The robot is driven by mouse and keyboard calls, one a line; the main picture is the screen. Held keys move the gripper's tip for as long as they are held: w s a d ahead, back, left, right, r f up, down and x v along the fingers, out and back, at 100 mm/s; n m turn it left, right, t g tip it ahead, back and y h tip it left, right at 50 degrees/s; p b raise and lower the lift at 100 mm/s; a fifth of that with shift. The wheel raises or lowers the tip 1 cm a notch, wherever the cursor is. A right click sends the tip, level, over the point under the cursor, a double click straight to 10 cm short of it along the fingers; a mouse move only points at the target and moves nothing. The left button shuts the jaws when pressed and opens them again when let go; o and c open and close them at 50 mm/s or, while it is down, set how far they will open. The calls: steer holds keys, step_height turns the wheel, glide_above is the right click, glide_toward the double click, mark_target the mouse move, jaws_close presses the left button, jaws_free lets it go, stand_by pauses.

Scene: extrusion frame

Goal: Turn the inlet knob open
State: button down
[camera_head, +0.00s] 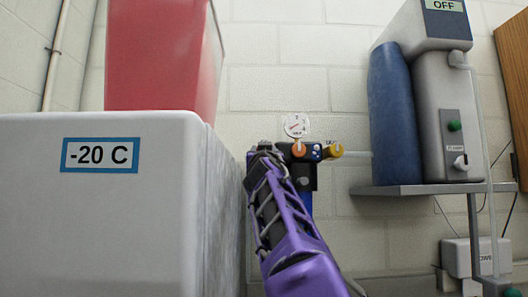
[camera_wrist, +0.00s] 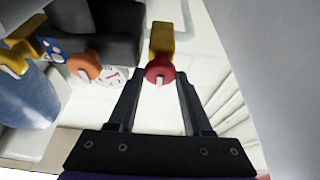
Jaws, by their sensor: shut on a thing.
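A red round knob (camera_wrist: 160,70) with a pale pointer mark sits on a brass-yellow fitting (camera_wrist: 161,38) in the wrist view. My gripper (camera_wrist: 160,76) has its two dark fingers on either side of this knob and is shut on it. The pale mark runs roughly along the fingers. No label saying inlet can be read. In the head view my gripper (camera_head: 264,150) reaches the left end of a dark valve block (camera_head: 304,176), and the red knob is hidden there.
An orange knob (camera_head: 299,149), a yellow knob (camera_head: 334,151) and a round dial gauge (camera_head: 296,125) are close by on the right. A white "-20 C" freezer (camera_head: 100,220) stands close on the left. A shelf (camera_head: 430,189) with a blue cylinder (camera_head: 394,115) is at right.

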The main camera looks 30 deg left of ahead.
steer(key=shift+n, duration=0.5)
steer(key=shift+w+d+r+n+g+y+p, duration=0.1)
steer(key=shift+n+g+y, duration=0.7)
steer(key=shift+n, duration=1.25)
steer(key=shift+s+d+r+n+g+y+p, duration=0.1)
steer(key=shift+n+g+y, duration=0.65)
steer(key=shift+n, duration=1.25)
steer(key=shift+w+n+g+y+p, duration=0.1)
steer(key=shift+n+g+y, duration=0.7)
steer(key=shift+n, duration=1.25)
steer(key=shift+n+g, duration=0.35)
steer(key=shift+n, duration=0.35)
steer(key=shift+c, duration=1.7)
jaws_free()
steer(key=shift+f+h, duration=0.1)
steer(key=shift+h, duration=0.15)
